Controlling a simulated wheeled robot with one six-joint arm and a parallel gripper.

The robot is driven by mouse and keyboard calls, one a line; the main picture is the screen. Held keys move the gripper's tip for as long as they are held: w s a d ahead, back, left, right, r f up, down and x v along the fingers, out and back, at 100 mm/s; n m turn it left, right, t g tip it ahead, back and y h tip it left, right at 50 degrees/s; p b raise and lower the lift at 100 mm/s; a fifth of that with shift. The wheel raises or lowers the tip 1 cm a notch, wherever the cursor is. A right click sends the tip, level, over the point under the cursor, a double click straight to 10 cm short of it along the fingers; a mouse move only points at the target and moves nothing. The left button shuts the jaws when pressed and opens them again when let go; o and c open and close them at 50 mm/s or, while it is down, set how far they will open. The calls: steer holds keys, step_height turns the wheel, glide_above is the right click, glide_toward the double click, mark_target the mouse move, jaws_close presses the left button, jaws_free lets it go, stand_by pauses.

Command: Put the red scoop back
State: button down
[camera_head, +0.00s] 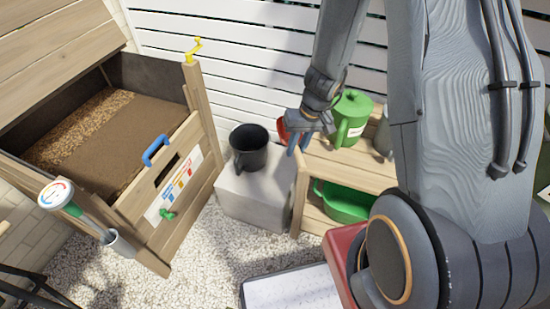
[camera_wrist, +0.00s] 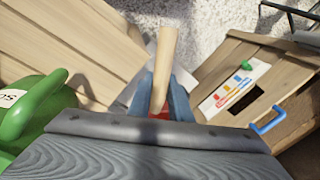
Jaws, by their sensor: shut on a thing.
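My gripper (camera_head: 297,147) is shut on the red scoop (camera_head: 282,130) beside the left end of the wooden shelf (camera_head: 346,170). In the wrist view, the scoop's pale wooden handle (camera_wrist: 165,65) sticks out between the two blue-grey fingers of the gripper (camera_wrist: 162,95). A bit of red shows at the base of the fingers; the rest of the scoop is hidden by my wrist. In the head view, the scoop shows as a small red patch partly behind the gripper, close to the shelf top. I cannot tell whether it touches the shelf.
A green watering can (camera_head: 350,122) stands on the shelf top, right of my gripper. A green tub (camera_head: 343,203) sits on the lower shelf. A black pot (camera_head: 249,150) stands on a pale block (camera_head: 255,193) to the left. A wooden bin (camera_head: 195,125) holding soil fills the left.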

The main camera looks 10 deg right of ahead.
steer(key=w+a+f+m+b, duration=0.2)
steer(key=w+a+f+b, duration=0.1)
steer(key=f+b, duration=0.55)
steer(key=w+a+f+m+b, duration=0.2)
steer(key=w+f+b, duration=0.2)
steer(key=f+b, duration=0.4)
steer(key=w+d+f+m+b, duration=0.1)
steer(key=w+f+b, duration=0.1)
steer(key=f+b, duration=0.3)
steer(key=w+f+m+b, duration=0.1)
steer(key=w+f+b, duration=0.1)
steer(key=f+b, duration=0.3)
steer(key=w+d+f+b, duration=0.1)
steer(key=f+b, duration=0.4)
steer(key=b, duration=0.3)
steer(key=shift+w+d+f+m+t+h, duration=0.25)
steer(key=shift+w+d+m+t+h, duration=0.05)
steer(key=shift+w+m, duration=0.1)
steer(key=shift+f+b, duration=0.6)
steer(key=shift+b, duration=0.15)
steer(key=c, duration=1.5)
jaws_free()
steer(key=shift+c, duration=0.2)
steer(key=shift+r, duration=0.1)
step_height(320, 180, up, 8)
steer(key=s+d+p, duration=0.1)
steer(key=p, duration=0.3)
steer(key=shift+f+p, duration=0.2)
steer(key=shift+p, duration=0.15)
